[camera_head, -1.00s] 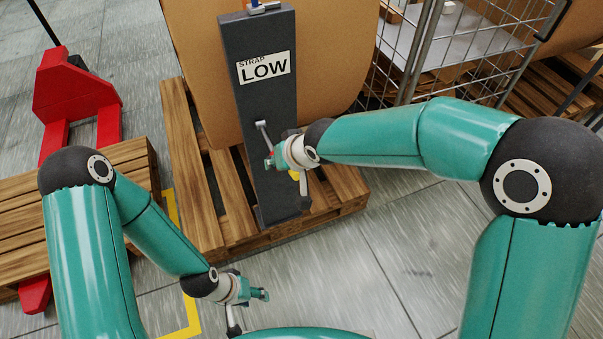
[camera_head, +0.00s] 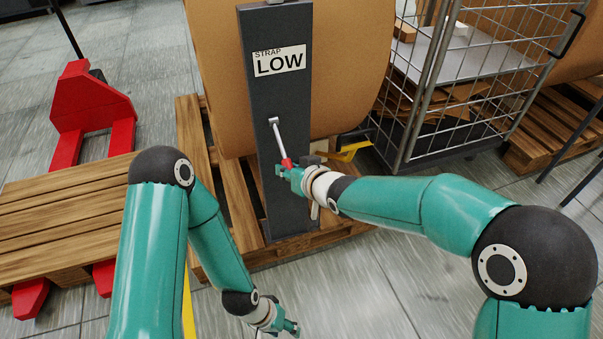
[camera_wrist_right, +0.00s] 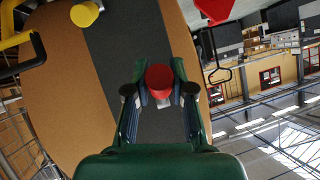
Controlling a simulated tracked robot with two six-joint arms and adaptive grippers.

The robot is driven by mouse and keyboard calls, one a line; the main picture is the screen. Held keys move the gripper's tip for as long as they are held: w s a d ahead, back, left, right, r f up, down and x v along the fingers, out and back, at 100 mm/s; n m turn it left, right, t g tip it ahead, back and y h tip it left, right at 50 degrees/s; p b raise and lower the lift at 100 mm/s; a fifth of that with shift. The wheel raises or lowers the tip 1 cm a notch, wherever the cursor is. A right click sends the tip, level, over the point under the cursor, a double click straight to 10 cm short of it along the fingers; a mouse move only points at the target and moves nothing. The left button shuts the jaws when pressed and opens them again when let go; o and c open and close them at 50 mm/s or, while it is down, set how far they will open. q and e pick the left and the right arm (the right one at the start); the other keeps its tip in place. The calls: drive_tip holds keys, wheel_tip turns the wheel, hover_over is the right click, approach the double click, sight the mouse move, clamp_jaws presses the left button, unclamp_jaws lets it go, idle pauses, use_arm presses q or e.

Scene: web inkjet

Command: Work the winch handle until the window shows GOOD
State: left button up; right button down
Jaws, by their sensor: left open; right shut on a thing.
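The winch post (camera_head: 283,190) is a dark grey upright column in front of a large brown roll. Its window (camera_head: 279,60) reads STRAP LOW. The winch handle (camera_head: 280,140) is a grey lever with a red grip, running down and slightly right from its pivot on the post. My right gripper (camera_head: 285,168) is shut on the red grip at the handle's lower end. In the right wrist view the round red grip end (camera_wrist_right: 159,78) sits between the fingers. My left gripper (camera_head: 292,328) is open and empty, low in the head view, away from the post.
The brown roll (camera_head: 350,70) stands on a wooden pallet (camera_head: 190,130). A wire cage cart (camera_head: 440,100) is at the right. A yellow bar (camera_head: 350,150) shows behind my right wrist. A red pallet jack (camera_head: 90,110) and a lower pallet (camera_head: 60,220) are at the left.

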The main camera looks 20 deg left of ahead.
drive_tip(key=shift+w+a+f+t+y+b, duration=0.25)
drive_tip(key=shift+f+t+y+b, duration=0.35)
drive_tip(key=shift+b, duration=1.45)
drive_tip(key=shift+w+a+f+t+y+b, duration=0.2)
drive_tip(key=shift+f+t+b, duration=0.4)
drive_tip(key=shift+b, duration=1.4)
drive_tip(key=shift+f, duration=0.2)
drive_tip(key=c, duration=1)
unclamp_jaws()
drive_tip(key=shift+c, duration=0.2)
drive_tip(key=shift+o, duration=0.3)
drive_tip(key=shift+d, duration=0.1)
drive_tip(key=shift+w+r, duration=0.1)
drive_tip(key=v, duration=1.2)
drive_tip(key=shift+w+d, duration=0.1)
drive_tip(key=shift+w, duration=0.05)
